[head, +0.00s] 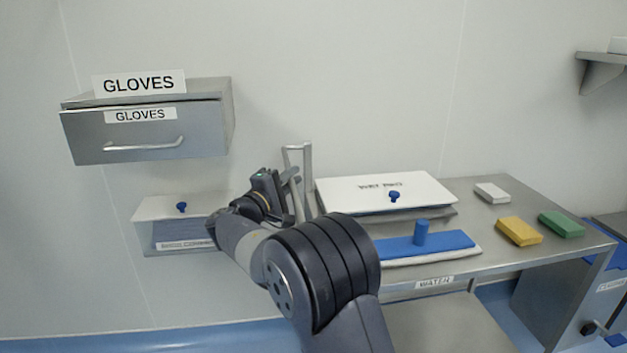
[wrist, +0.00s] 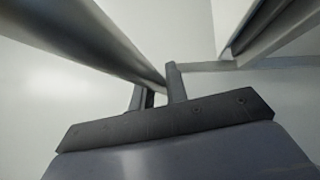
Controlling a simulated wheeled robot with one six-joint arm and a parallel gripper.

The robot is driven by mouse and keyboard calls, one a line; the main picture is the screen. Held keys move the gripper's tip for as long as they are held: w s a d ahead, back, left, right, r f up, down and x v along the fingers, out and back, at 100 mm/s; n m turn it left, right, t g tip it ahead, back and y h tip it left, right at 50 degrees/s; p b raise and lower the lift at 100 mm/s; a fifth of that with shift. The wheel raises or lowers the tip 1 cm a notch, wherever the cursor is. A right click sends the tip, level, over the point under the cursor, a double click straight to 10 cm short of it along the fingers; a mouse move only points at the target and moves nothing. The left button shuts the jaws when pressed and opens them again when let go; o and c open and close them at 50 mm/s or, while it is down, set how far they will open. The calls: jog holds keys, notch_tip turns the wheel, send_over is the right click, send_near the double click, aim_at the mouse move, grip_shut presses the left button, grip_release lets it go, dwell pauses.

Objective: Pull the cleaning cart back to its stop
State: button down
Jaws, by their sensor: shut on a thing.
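The cleaning cart (head: 545,255) is a steel table with a lower shelf, on the right in the head view, close to the wall. An upright steel handle (head: 307,178) rises at its left end. My gripper (head: 289,183) is at this handle, shut on one of its bars. In the wrist view a thick grey bar (wrist: 95,35) runs from the upper left down to the fingers (wrist: 158,84). The exact grip is partly hidden by the wrist in the head view. The cart's stop cannot be made out.
On the cart are a white lidded box (head: 350,190), a blue pad with a knob (head: 450,242), and yellow (head: 519,231), green (head: 562,224) and white (head: 492,193) blocks.

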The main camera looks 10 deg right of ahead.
jog(key=shift+a, duration=2.5)
jog(key=c, duration=1.4)
grip_release()
jog(key=shift+a, duration=0.15)
jog(key=p+v, duration=0.1)
jog(key=v, duration=0.9)
jog(key=shift+s+a, duration=0.25)
jog(key=shift+a, duration=0.05)
jog(key=shift+d+f, duration=0.1)
